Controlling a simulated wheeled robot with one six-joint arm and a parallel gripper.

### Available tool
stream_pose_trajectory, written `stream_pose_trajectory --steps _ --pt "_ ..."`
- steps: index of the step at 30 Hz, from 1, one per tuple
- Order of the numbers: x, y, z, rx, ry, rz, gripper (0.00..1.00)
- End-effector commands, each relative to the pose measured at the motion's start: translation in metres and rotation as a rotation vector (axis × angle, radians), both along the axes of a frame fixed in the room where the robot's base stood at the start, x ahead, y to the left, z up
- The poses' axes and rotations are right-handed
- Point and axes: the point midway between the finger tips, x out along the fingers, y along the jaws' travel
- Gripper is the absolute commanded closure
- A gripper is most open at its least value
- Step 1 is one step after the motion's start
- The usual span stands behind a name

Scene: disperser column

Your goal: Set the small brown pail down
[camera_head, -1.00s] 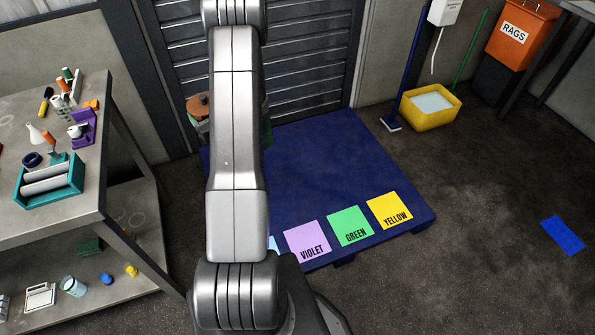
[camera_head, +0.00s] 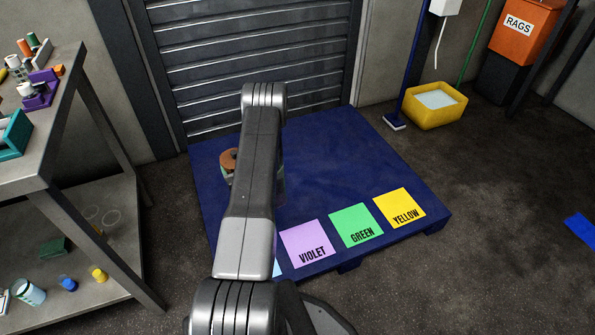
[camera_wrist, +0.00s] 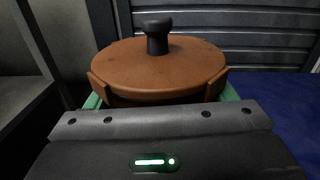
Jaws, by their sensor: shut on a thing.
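The small brown pail (camera_wrist: 160,72) has a round brown lid with a black knob and fills the middle of the wrist view. My gripper (camera_wrist: 158,98) is shut on it, with green finger parts showing at both sides of the pail. In the head view a part of the brown pail (camera_head: 228,160) shows left of my arm, over the left part of the dark blue pallet (camera_head: 340,160). I cannot tell whether the pail touches the pallet.
Violet (camera_head: 306,244), green (camera_head: 356,225) and yellow (camera_head: 399,207) labelled squares lie along the pallet's front edge; a light blue one is mostly hidden. A grey shelf table (camera_head: 60,150) stands left. A yellow tub (camera_head: 436,107) stands behind right. The pallet's middle is clear.

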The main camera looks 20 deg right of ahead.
Motion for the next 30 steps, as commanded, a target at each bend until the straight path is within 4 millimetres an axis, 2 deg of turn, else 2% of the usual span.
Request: stream_pose_trajectory --steps 1,3,7,17,24,30 --pt "-0.001 -0.004 -0.031 0.0 0.0 -0.01 0.6" --pt "-0.002 -0.008 -0.054 -0.001 0.001 -0.022 0.6" --pt "-0.004 -0.013 -0.086 -0.004 0.001 -0.038 0.6" --pt "-0.006 -0.018 -0.124 -0.006 0.0 -0.054 0.6" --pt "-0.007 -0.017 -0.167 -0.005 0.001 -0.053 0.6" --pt "-0.007 -0.017 -0.184 -0.005 0.001 -0.053 0.6"
